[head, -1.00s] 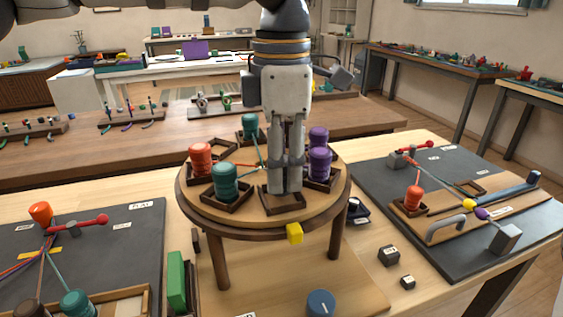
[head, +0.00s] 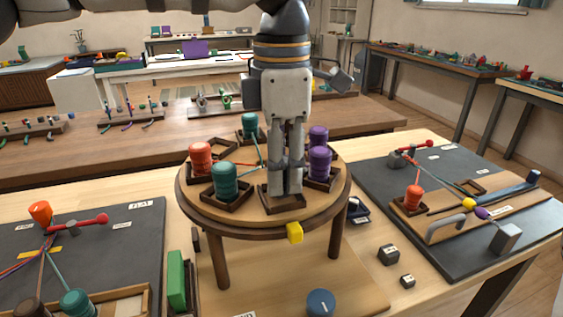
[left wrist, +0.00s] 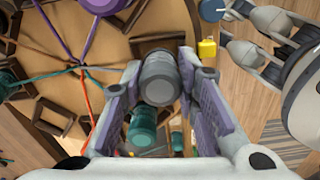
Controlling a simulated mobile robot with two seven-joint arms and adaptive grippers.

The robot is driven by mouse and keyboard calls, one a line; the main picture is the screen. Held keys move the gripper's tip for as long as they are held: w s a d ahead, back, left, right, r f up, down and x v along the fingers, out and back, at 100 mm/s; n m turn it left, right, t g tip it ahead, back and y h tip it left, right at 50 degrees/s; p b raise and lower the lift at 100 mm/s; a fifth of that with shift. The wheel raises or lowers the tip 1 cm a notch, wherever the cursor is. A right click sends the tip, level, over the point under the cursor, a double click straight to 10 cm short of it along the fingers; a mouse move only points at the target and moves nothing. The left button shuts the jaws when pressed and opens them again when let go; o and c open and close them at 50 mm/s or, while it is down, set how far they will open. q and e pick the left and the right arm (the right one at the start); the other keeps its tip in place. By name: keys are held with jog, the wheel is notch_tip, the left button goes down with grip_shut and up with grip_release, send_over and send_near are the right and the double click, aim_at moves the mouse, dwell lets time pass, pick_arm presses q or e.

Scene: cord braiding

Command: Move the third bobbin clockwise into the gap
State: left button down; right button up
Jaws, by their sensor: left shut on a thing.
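The round braiding stand (head: 250,215) carries bobbins in square wooden holders. A red bobbin (head: 201,159) and a teal one (head: 225,181) stand at left, another teal one (head: 249,125) at the back, and two purple ones (head: 320,162) at right. My left gripper (head: 285,185) points down over the front holder (head: 284,206), beside the yellow marker (head: 294,233). In the left wrist view it is shut on a grey bobbin (left wrist: 160,78), which the fingers hide in the head view. My right gripper (left wrist: 238,32) shows there at upper right; its jaw gap is unclear.
An empty holder (head: 226,150) lies at the stand's back left. Cords meet at the stand's middle. A blue knob (head: 321,303) is in front. Dark boards (head: 125,240) flank the stand, with small dark blocks (head: 388,255) at right.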

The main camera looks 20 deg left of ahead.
pick_arm(q)
jog(key=shift+f, duration=0.6)
jog(key=c, duration=1.2)
grip_release()
jog(key=shift+o, duration=0.2)
